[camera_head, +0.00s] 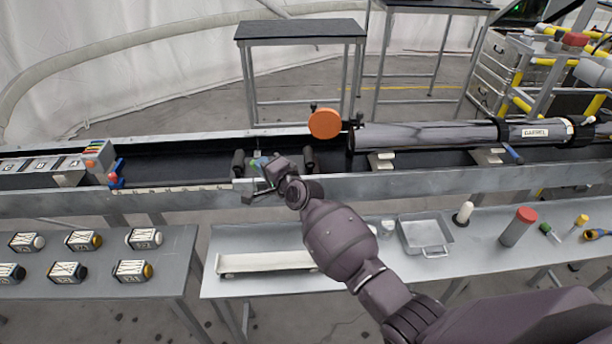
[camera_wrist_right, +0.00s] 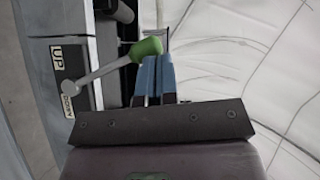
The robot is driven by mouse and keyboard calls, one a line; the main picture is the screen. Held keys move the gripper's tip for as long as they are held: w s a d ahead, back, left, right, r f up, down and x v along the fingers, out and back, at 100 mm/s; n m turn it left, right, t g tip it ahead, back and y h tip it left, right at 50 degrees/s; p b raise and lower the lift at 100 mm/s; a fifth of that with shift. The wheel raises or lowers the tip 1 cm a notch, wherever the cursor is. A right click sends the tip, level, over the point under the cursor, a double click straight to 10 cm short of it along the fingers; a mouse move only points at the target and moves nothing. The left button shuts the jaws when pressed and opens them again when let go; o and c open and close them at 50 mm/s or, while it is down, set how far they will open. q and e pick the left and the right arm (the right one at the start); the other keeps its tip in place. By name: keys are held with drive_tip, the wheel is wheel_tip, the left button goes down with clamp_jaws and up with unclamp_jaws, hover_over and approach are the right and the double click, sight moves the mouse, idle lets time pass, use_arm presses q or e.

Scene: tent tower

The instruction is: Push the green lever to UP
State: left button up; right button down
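The green lever knob (camera_wrist_right: 147,48) shows in the right wrist view at the end of a grey lever arm (camera_wrist_right: 105,70). The arm slants from a panel at the left, which carries an UP label (camera_wrist_right: 60,58) and a DOWN label (camera_wrist_right: 69,92). My right gripper (camera_wrist_right: 156,62) has its blue fingers close together, with nothing seen between them. Their tips are right beside the green knob; I cannot tell if they touch. In the head view my right gripper (camera_head: 260,168) is at the long metal trough, partly hiding the lever area. My left gripper is out of view.
The metal trough (camera_head: 430,186) runs across the scene, with a dark tube (camera_head: 430,136) and an orange disc (camera_head: 324,123) at right. A bench (camera_head: 225,238) in front holds a white tray, a metal pan (camera_head: 424,234) and bottles. Several small boxes (camera_head: 84,240) sit at left.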

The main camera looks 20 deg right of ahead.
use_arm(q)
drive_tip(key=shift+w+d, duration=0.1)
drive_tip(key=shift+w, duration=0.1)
use_arm(e)
drive_tip(key=shift+w+a+f, duration=0.1)
drive_tip(key=shift+w+a, duration=0.05)
drive_tip(key=shift+a, duration=0.3)
drive_tip(key=shift+w+a+f, duration=0.1)
drive_tip(key=shift+w+a, duration=0.05)
drive_tip(key=shift+a, duration=0.3)
drive_tip(key=shift+a, duration=0.15)
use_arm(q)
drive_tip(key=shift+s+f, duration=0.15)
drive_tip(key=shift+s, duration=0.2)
use_arm(e)
drive_tip(key=shift+a, duration=0.1)
drive_tip(key=shift+r, duration=0.15)
